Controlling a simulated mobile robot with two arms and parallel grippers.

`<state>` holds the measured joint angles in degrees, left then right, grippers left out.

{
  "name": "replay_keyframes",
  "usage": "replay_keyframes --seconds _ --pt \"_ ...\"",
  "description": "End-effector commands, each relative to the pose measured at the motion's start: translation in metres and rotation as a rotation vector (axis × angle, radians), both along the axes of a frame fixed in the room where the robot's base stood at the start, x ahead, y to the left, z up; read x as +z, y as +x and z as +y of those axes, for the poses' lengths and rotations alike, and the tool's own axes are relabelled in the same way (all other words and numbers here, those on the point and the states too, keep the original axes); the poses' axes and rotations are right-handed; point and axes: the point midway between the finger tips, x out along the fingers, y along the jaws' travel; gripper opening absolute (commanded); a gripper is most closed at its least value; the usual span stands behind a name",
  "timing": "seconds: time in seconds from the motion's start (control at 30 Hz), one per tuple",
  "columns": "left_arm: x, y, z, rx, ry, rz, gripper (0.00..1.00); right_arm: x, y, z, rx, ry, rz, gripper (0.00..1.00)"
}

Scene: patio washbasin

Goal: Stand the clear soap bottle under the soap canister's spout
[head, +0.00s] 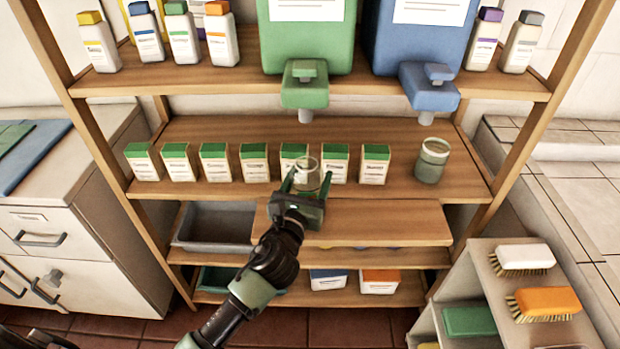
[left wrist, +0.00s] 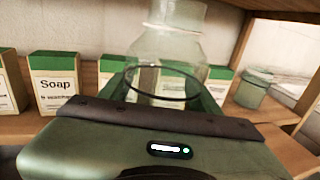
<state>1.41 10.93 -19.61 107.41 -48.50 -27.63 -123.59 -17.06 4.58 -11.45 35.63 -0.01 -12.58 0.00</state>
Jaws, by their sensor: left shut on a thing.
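My left gripper (head: 307,184) is shut on the clear bottle (head: 308,171), which is upright in front of the middle-shelf box row. The wrist view shows the clear bottle (left wrist: 168,48) between the fingers (left wrist: 165,92), its lower part partly hidden by the gripper. A green canister (head: 308,40) and a blue canister (head: 420,38) stand on the top shelf; I cannot read their labels. The green spout (head: 305,88) hangs above the bottle in the picture, the blue spout (head: 428,92) further right. I cannot tell the bottle's gap to the shelf. My right gripper is not in view.
Several green-topped soap boxes (head: 215,163) line the middle shelf behind the bottle. A greenish jar (head: 432,160) stands at its right, roughly below the blue spout. A board (head: 370,222) lies below, next to a grey bin (head: 215,225). Brushes (head: 545,302) sit on a stand at right.

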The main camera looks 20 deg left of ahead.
Motion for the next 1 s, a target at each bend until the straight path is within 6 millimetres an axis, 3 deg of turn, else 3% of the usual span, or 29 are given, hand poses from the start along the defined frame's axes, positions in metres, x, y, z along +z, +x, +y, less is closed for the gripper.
replay_keyframes --seconds 0.23,0.27,0.3,0.33,0.7,0.87,1.0 --pt "-0.002 0.000 0.000 0.000 0.001 -0.001 0.13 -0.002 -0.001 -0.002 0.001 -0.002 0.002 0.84" --pt "-0.002 0.000 0.000 0.000 0.001 0.000 0.68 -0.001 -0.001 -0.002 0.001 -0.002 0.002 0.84" --pt "-0.002 0.000 0.000 0.000 0.000 0.000 0.79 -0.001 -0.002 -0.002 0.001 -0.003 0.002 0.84" --pt "-0.002 0.000 0.000 0.000 0.000 0.000 0.84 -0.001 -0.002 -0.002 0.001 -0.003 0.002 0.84" --pt "0.003 0.000 0.000 0.000 0.000 -0.001 0.84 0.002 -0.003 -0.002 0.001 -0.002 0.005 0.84" --pt "-0.001 -0.023 -0.001 -0.001 0.001 0.002 0.84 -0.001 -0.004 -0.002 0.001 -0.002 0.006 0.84" --pt "-0.002 -0.054 -0.001 -0.002 0.000 0.003 0.84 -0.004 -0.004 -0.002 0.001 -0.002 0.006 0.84"
